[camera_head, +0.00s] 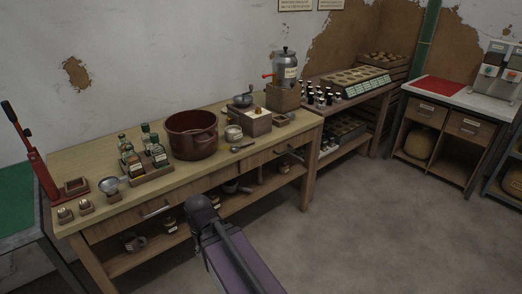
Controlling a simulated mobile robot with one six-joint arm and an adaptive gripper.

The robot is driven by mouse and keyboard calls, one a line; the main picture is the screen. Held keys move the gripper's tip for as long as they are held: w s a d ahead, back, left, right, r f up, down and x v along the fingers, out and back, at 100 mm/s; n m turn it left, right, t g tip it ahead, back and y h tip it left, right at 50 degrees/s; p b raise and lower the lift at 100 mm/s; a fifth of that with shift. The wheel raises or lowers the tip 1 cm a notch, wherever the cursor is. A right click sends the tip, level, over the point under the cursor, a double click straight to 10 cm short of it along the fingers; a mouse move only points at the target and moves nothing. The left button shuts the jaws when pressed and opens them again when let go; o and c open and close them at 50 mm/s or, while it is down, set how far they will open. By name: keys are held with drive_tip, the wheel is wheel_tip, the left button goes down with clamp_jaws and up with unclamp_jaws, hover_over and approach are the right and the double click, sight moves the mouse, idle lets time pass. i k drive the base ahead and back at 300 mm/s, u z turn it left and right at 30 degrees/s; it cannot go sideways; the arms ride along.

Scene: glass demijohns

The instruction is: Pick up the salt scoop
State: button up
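A small dark scoop or spoon (243,147) lies near the front edge of the wooden workbench (90,157), just right of a small pale jar (233,133). A round metal scoop-like piece (109,186) sits at the left front of the bench. I cannot tell for sure which of the two is the salt scoop. My arm rises from the bottom middle, in front of the bench. Its fingers do not show, and nothing is seen held.
A dark red pot (192,135), a bottle rack (146,166), a mill on a wooden box (244,102) and a red lever press (30,150) stand on the bench. Another table (345,99) adjoins it on the right. The floor (370,225) at right is clear.

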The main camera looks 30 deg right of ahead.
sight(234, 148)
drive_tip(key=z, duration=0.35)
drive_tip(key=k, duration=1.05)
drive_tip(key=z, duration=0.65)
drive_tip(key=i, duration=1.95)
drive_tip(key=u, duration=0.6)
